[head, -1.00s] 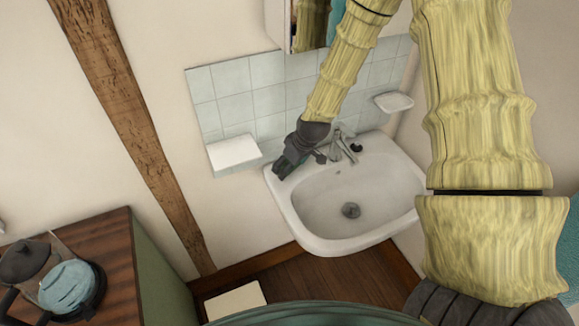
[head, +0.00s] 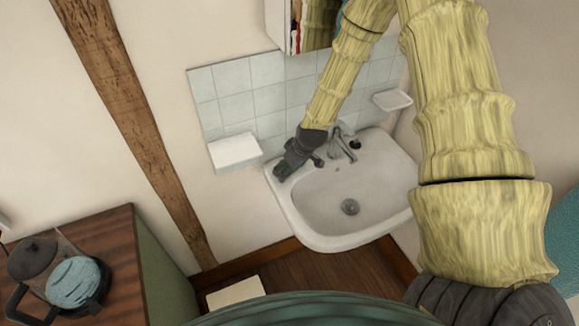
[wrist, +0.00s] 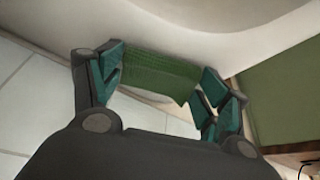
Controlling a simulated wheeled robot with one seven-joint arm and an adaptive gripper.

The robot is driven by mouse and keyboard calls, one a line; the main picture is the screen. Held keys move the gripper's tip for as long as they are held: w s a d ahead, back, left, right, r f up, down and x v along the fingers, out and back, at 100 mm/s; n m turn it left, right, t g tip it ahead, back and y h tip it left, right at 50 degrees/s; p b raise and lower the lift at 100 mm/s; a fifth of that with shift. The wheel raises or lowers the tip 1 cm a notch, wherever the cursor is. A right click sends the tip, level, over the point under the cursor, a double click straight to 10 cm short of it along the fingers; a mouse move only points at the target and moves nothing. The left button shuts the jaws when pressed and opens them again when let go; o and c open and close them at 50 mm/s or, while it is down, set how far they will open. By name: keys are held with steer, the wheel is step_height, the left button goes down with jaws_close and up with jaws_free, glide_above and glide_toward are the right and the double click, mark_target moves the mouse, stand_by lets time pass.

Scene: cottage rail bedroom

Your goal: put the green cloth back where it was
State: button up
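The green cloth (wrist: 155,76) shows in the wrist view as a ribbed dark green piece between my fingers. My gripper (wrist: 163,78) has its teal-padded fingers at the cloth's two side edges and seems shut on it. The cloth lies against or just in front of the white washbasin's rim; I cannot tell whether it touches. In the head view my gripper (head: 282,171) is at the back left corner of the washbasin (head: 310,232), pointing down and left. The cloth cannot be made out there.
The tap (head: 343,145) stands just right of my gripper. A white wall shelf (head: 235,150) is close on its left, and a soap dish (head: 392,99) is at the right. A wooden cabinet (head: 115,255) holds a dark pot (head: 32,258) and a blue item (head: 74,282).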

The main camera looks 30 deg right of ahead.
steer(key=o, duration=0.5)
steer(key=shift+c, duration=0.2)
steer(key=shift+r, duration=0.1)
steer(key=b+v, duration=0.4)
steer(key=v, duration=0.8)
stand_by(0.4)
